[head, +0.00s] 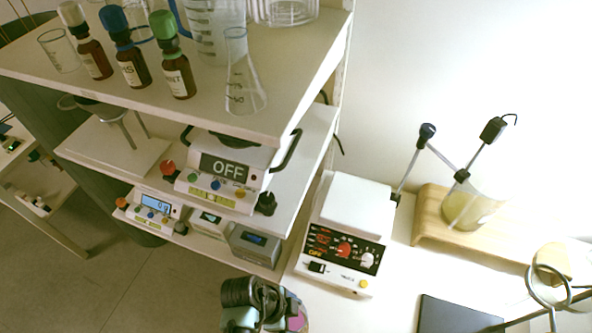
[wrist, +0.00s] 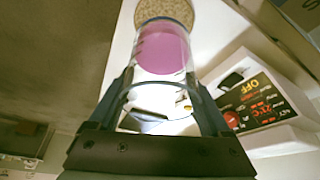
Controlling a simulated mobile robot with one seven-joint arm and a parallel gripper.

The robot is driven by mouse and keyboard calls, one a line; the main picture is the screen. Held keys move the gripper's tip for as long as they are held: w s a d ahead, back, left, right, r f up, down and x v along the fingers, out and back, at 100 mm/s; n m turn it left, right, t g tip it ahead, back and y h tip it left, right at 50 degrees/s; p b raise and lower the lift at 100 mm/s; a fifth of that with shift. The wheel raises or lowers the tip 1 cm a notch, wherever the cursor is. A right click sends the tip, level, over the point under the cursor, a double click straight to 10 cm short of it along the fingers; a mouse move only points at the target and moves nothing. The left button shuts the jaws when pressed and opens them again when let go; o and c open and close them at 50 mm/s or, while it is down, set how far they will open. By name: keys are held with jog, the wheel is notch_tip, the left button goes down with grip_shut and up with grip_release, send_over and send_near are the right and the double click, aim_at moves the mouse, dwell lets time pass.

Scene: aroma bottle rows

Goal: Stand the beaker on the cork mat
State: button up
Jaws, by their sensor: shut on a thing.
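My gripper (wrist: 160,88) is shut on a clear glass beaker (wrist: 163,50) with purple liquid in it, one finger on each side. The cork mat (wrist: 172,9), round and speckled tan, shows beyond the beaker at the top of the wrist view. The beaker overlaps part of it; I cannot tell whether they touch. In the head view my gripper (head: 258,308) is at the bottom edge, with a bit of purple (head: 297,317) beside it. My arm hides most of the beaker there, and I cannot make out the mat.
A white hotplate (head: 340,235) stands right of my gripper and also shows in the wrist view (wrist: 258,105). A shelf (head: 290,95) with bottles and glassware rises at left. A wooden stand (head: 433,215) and a dark plate (head: 450,315) are further right.

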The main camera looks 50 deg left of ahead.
aim_at(298, 322)
jog(key=shift+f, duration=2.15)
jog(key=shift+f, duration=0.2)
jog(key=o, duration=1.4)
jog(key=v, duration=1.2)
jog(key=shift+r, duration=0.25)
jog(key=shift+w, duration=0.1)
